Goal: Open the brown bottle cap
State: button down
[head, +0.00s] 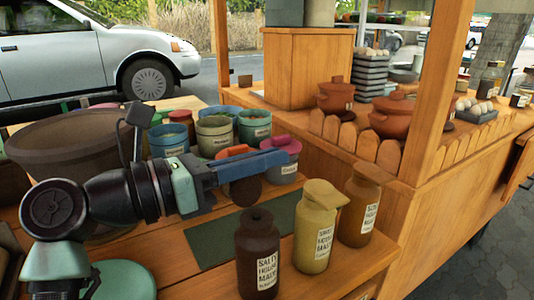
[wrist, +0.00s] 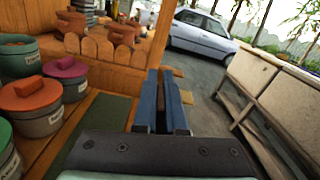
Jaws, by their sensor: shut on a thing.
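A dark brown bottle (head: 257,256) with a white label stands upright at the front of the wooden counter in the head view. Its narrow neck is bare, with a dark hole at the top. My gripper (head: 285,157) is above and behind it, its blue fingers pointing right. A dark brown round piece (head: 246,191), which looks like the bottle's cap, hangs below the fingers, apart from the bottle. My gripper is shut on it. In the wrist view the fingers (wrist: 160,75) are close together with a dark gap; the grip itself is hidden.
A yellow bottle (head: 314,235) and a lighter brown bottle (head: 360,212), both capped, stand right of the dark bottle. A green mat (head: 215,240) lies behind them. Lidded pots, one with a pink lid (wrist: 65,67), stand close to my fingers. A wooden post (head: 440,90) rises at right.

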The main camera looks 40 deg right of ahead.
jog(key=shift+w, duration=0.1)
dwell(0.5)
jog(key=c, duration=1.3)
grip_release()
jog(key=shift+o, duration=0.2)
jog(key=p+v, duration=0.1)
jog(key=v, duration=1.2)
jog(key=shift+p, duration=0.4)
jog(key=shift+f, duration=0.1)
